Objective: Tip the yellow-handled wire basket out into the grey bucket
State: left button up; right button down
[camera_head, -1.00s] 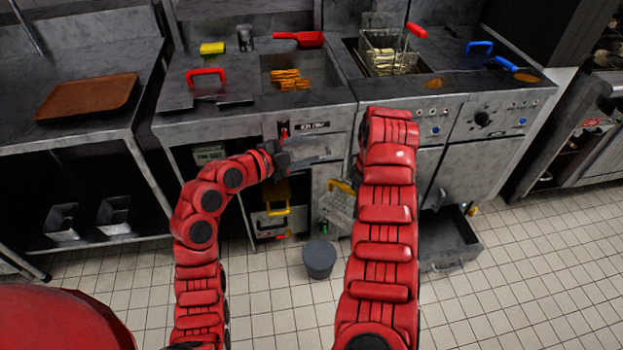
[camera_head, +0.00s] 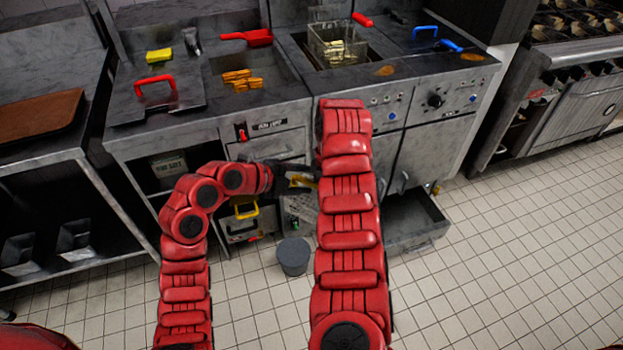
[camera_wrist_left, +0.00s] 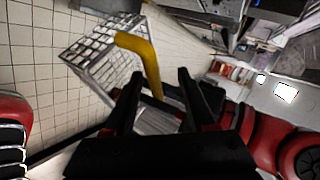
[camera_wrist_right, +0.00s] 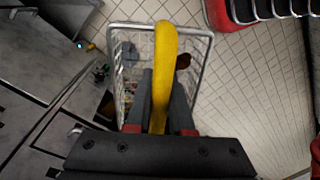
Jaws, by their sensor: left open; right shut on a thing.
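The wire basket (camera_head: 300,210) hangs above the floor in front of the fryer cabinets, partly hidden by my right arm. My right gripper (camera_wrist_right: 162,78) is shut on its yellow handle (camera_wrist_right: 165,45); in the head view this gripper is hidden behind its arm. My left gripper (camera_head: 303,179) is open beside the basket's handle. In the left wrist view the yellow handle (camera_wrist_left: 145,58) shows between and beyond its open fingers, with the basket mesh (camera_wrist_left: 98,55) past it. The grey bucket (camera_head: 293,257) stands on the floor just below and in front of the basket. The basket's contents are unclear.
An open grey drawer (camera_head: 415,225) juts out low at the right. Another yellow handle (camera_head: 246,211) is in the open cabinet at the left. A fryer basket (camera_head: 338,45) with a red handle sits above. The tiled floor (camera_head: 500,270) at the right is clear.

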pick_arm(q)
jog(key=shift+x, duration=1.35)
jog(key=shift+r, duration=0.1)
jog(key=c, duration=0.8)
jog(key=shift+r, duration=0.1)
grip_shut()
pick_arm(e)
jog(key=shift+s, duration=0.1)
jog(key=shift+f, duration=0.1)
jog(key=c, duration=0.8)
grip_release()
jog(key=shift+o, duration=0.5)
